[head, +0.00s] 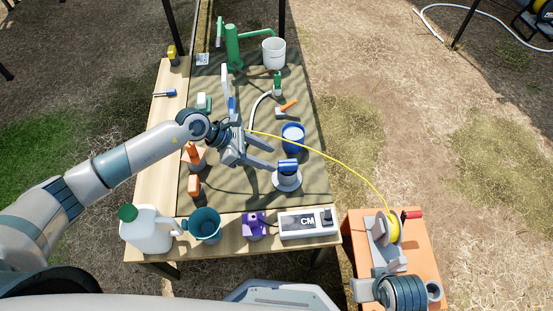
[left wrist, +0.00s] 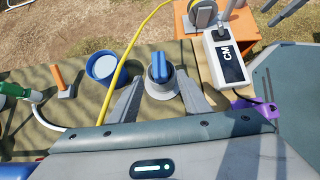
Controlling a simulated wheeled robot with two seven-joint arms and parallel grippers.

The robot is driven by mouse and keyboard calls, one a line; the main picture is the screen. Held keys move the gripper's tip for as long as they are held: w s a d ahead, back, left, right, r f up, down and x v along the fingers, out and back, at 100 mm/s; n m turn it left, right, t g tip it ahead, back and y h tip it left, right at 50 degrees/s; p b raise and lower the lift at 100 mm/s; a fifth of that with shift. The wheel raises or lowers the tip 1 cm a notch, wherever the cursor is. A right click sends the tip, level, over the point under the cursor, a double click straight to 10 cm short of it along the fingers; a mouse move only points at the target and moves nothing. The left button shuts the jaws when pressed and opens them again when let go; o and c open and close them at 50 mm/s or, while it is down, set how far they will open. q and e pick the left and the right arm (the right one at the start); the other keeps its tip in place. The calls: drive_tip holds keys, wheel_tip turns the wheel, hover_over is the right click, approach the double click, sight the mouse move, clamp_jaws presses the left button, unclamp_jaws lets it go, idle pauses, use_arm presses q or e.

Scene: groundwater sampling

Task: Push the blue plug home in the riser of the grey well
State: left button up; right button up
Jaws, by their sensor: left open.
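The grey well (head: 287,182) stands on the mat at the right of the table, with a wide round base and a short riser. The blue plug (head: 288,166) sits upright in the riser's mouth, its upper part showing above the rim; how deep it sits I cannot tell. The plug (left wrist: 160,68) and the grey well (left wrist: 161,89) also show in the left wrist view. My left gripper (head: 272,157) is open and empty, just left of the plug, its fingers pointing towards it. The fingers look apart from the plug. Part of my right arm shows at the lower right; its jaws are not clear.
A blue-rimmed bucket (head: 293,137) stands behind the well. A yellow tape (head: 340,158) runs from near my left gripper to a reel (head: 393,230) on an orange stand. A CM meter (head: 306,223), purple item (head: 254,225), teal cup (head: 205,225) and white jug (head: 148,232) line the front edge.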

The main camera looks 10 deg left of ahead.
use_arm(q)
drive_tip(key=v, duration=1.1)
idle(0.7)
